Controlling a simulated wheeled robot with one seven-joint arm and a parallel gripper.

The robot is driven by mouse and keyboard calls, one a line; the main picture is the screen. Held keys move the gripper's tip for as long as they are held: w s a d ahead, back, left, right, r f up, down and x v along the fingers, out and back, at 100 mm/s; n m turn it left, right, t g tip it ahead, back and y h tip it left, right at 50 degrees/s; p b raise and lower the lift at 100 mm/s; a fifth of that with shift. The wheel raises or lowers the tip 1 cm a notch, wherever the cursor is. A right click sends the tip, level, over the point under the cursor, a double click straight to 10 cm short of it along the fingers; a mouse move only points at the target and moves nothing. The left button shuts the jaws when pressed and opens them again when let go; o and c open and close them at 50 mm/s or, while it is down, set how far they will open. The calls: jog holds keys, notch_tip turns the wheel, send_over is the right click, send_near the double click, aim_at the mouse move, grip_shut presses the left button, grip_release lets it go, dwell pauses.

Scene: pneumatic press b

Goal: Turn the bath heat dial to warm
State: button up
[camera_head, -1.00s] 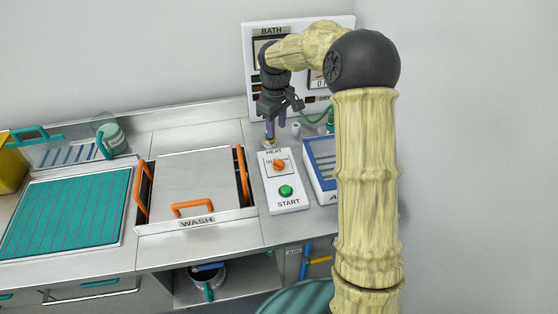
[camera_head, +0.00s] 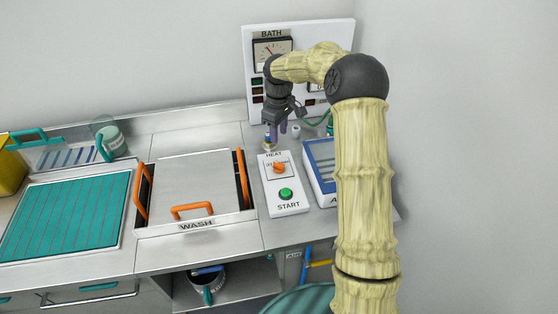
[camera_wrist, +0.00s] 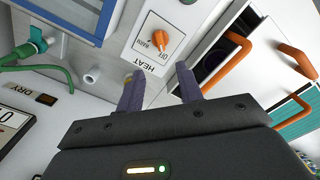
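The orange heat dial (camera_head: 280,168) sits on a white panel (camera_head: 291,207) marked HEAT, above a green START button (camera_head: 286,194). In the wrist view the dial (camera_wrist: 160,41) is ahead of the fingertips, with WARM and OFF printed beside it. Which mark it points to is hard to tell. My gripper (camera_head: 275,137) is above and behind the panel's far end, apart from the dial. In the wrist view my gripper (camera_wrist: 160,68) has its two fingers spread with nothing between them, so it is open.
A lidded wash bath (camera_head: 192,180) with orange handles stands left of the panel. A blue-framed unit (camera_head: 321,160) stands close on its right. The BATH gauge board (camera_head: 272,50) is behind my arm. A green hose (camera_wrist: 40,68) and a white stub (camera_wrist: 92,76) are near the gripper.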

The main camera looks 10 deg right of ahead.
aim_at(279, 163)
notch_tip(279, 163, down, 13)
jog(key=shift+f+p, duration=0.15)
jog(key=shift+p, duration=0.3)
grip_shut()
